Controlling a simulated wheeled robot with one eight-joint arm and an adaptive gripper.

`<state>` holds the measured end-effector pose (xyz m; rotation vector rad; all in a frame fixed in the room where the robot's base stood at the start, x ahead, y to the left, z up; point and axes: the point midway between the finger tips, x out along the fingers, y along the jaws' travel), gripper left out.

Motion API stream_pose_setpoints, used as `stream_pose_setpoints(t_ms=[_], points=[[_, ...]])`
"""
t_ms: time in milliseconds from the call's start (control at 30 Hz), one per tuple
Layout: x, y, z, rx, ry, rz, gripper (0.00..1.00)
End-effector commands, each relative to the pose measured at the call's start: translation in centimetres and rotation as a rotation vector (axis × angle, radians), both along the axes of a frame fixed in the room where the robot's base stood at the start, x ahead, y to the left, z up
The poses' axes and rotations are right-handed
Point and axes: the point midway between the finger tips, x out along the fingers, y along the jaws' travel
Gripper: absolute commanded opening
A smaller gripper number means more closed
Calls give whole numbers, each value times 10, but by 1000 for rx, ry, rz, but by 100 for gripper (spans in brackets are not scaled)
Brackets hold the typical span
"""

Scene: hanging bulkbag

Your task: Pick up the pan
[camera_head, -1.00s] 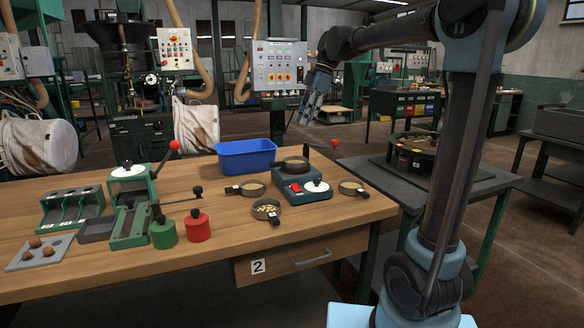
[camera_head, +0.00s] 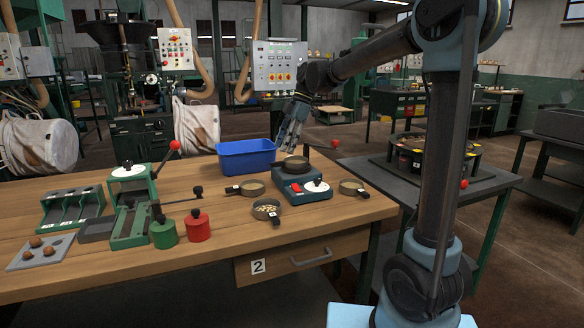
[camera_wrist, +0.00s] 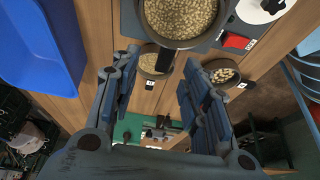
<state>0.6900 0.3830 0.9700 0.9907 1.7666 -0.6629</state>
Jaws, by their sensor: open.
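A dark pan (camera_head: 292,163) sits on top of the blue device (camera_head: 305,188). It shows large at the top of the wrist view, where the pan (camera_wrist: 180,15) is full of pale grains. Its dark handle points down toward the space between my fingers. Smaller pans stand around the device: one at left (camera_head: 251,188), one in front with pale pieces (camera_head: 266,207), and one at right (camera_head: 350,187). My gripper (camera_head: 284,146) is above and behind the device, pointing down. Its fingers (camera_wrist: 158,68) are spread and hold nothing.
A blue bin (camera_head: 246,157) stands behind the pans. A green press (camera_head: 130,200), a green weight (camera_head: 163,231) and a red weight (camera_head: 197,226) are to the left on the wooden table (camera_head: 215,262).

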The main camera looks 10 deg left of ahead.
Motion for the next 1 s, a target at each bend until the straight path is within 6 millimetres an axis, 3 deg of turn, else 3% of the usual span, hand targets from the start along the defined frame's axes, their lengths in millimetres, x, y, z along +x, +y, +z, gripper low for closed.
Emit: stream_pose_setpoints(t_ms=[267,600,900,1000], points=[[-5,6,-16,0,0,1,42],[-18,18,-53,1,-1,1,42],[-19,19,-56,0,-1,0,42],[-19,19,-56,0,-1,0,21]])
